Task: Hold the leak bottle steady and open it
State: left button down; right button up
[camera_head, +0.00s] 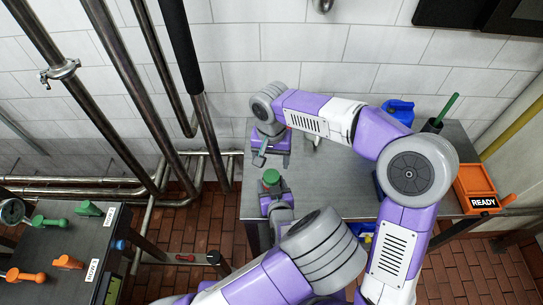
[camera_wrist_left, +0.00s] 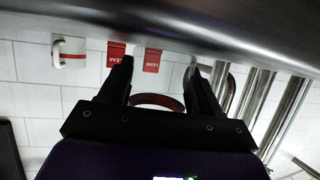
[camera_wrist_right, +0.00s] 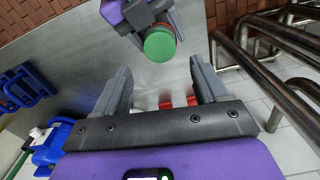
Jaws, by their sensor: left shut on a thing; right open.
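The leak bottle shows its round green cap (camera_head: 271,176) near the left edge of the metal bench; the cap also shows in the right wrist view (camera_wrist_right: 160,45), with a red part below it. My left gripper (camera_head: 272,190) is shut around the bottle under the cap. In the left wrist view a dark red curved edge (camera_wrist_left: 157,100) shows between its fingers; most of the bottle is hidden. My right gripper (camera_wrist_right: 160,88) is open and empty. In the head view it (camera_head: 260,158) is behind the bottle, apart from the cap and facing it.
Red leak tags (camera_wrist_left: 116,55) and a white mug (camera_wrist_left: 68,50) show in the left wrist view. A blue container (camera_head: 398,110), a green-handled brush (camera_head: 447,108) and an orange READY box (camera_head: 472,182) stand at the bench's right. Pipes (camera_head: 130,90) run left of the bench.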

aim_at(271, 176)
jog(key=m, duration=0.2)
jog(key=shift+r+m, duration=0.35)
jog(key=shift+m, duration=0.05)
jog(key=shift+f, duration=0.15)
notch_tip(271, 176, down, 8)
jog(key=shift+r, duration=0.15)
jog(key=c, duration=1.1)
jog(key=n, duration=0.3)
jog(key=shift+n, duration=0.4)
jog(key=n, duration=0.3)
jog(key=shift+n, duration=0.3)
jog(key=n, duration=0.6)
